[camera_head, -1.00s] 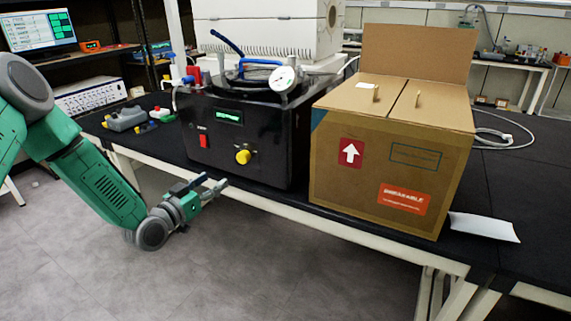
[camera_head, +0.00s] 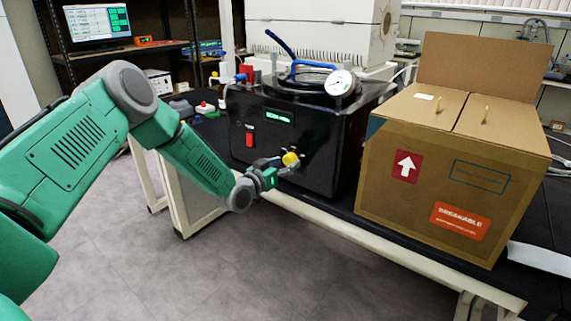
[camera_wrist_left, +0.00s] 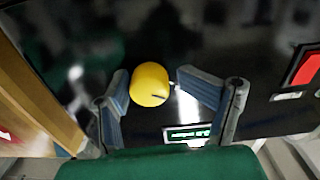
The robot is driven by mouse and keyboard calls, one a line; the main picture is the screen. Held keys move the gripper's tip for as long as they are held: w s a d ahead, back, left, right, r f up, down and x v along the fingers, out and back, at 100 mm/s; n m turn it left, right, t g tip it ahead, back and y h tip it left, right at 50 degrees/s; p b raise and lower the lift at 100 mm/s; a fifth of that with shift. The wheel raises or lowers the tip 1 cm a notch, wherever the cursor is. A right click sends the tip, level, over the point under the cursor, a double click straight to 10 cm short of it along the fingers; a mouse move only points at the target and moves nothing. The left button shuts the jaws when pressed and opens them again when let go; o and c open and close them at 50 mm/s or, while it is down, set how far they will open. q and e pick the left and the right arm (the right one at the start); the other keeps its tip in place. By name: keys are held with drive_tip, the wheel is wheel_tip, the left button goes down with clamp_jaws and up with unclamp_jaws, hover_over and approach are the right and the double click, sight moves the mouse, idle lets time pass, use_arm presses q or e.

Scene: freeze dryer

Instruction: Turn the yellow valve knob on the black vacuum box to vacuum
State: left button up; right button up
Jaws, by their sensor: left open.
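The black vacuum box (camera_head: 325,150) stands on the bench with a green display and a red switch on its front. Its yellow valve knob (camera_head: 291,159) is on the lower front, and it also shows in the left wrist view (camera_wrist_left: 150,84). My left gripper (camera_head: 289,165) is at the knob. In the left wrist view the left gripper (camera_wrist_left: 147,88) is open, with one finger on each side of the knob. I cannot tell whether a finger touches it. A small dark mark shows on the knob's face. My right gripper is not in view.
A cardboard box (camera_head: 440,190) with raised flap stands close to the right of the vacuum box. A pressure gauge (camera_head: 339,82) and blue handles sit on top of the vacuum box. The floor in front of the bench is clear.

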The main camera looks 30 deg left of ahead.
use_arm(q)
drive_tip(key=shift+a+f, duration=0.15)
drive_tip(key=shift+d+r, duration=0.25)
drive_tip(key=shift+d, duration=0.25)
drive_tip(key=shift+d+r, duration=0.25)
drive_tip(key=shift+d, duration=0.2)
drive_tip(key=c, duration=1)
drive_tip(key=shift+d+r, duration=0.1)
drive_tip(key=shift+d, duration=0.1)
drive_tip(key=shift+c, duration=0.6)
drive_tip(key=shift+a, duration=0.5)
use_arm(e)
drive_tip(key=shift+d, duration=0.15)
